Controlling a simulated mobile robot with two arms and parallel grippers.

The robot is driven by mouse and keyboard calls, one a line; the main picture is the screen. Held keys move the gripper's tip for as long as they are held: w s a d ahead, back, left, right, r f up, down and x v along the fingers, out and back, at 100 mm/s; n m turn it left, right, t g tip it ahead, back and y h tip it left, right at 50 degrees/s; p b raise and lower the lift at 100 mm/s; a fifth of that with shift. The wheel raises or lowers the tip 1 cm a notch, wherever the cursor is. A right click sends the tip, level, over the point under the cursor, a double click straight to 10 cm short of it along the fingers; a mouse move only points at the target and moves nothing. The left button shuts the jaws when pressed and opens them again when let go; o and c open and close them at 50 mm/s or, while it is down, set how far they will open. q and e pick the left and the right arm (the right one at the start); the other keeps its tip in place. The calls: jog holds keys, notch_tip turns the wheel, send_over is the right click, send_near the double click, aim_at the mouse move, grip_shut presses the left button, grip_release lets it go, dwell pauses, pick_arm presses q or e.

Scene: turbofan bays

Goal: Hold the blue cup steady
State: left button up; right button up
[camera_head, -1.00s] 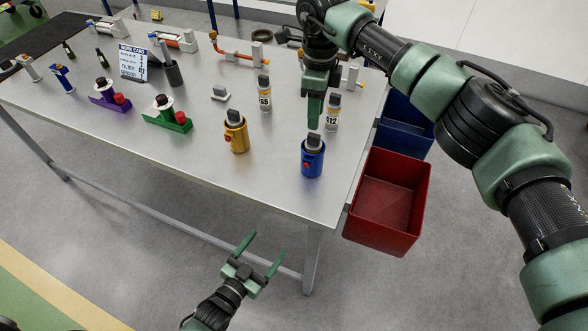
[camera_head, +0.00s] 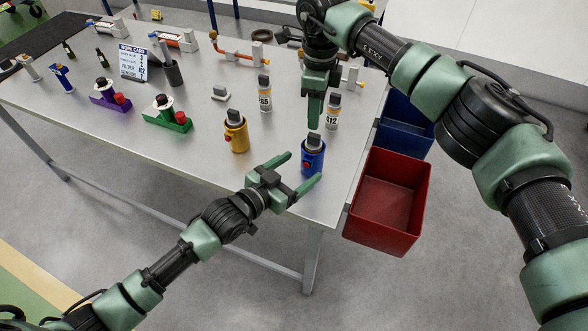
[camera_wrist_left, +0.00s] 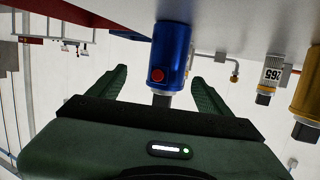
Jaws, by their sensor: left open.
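The blue cup (camera_head: 312,161) stands upright near the table's front right corner, with a dark top and a red button on its side. My left gripper (camera_head: 305,165) is open at the cup, with one fingertip to its left and the other at its lower right. In the left wrist view, which is upside down, the blue cup (camera_wrist_left: 172,50) appears between the two open fingers, and I see no finger closed on it. My right gripper (camera_head: 314,112) points down just behind the cup, beside a labelled bottle (camera_head: 333,112); its fingers overlap, so its opening is unclear.
A gold cup (camera_head: 236,135) stands left of the blue cup, with another labelled bottle (camera_head: 264,95) behind. Green (camera_head: 168,118) and purple (camera_head: 110,98) fixtures stand farther left. A red bin (camera_head: 390,205) and a blue bin (camera_head: 404,128) are off the table's right edge.

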pick_arm(q)
jog(key=shift+w+a+f+g+y, duration=0.35)
jog(key=shift+w+f+g+y, duration=0.15)
jog(key=shift+f+g, duration=0.2)
jog(key=shift+w+f, duration=0.1)
jog(key=shift+f, duration=0.05)
jog(key=x, duration=0.7)
jog(key=shift+w+d, duration=0.1)
jog(key=shift+d, duration=0.05)
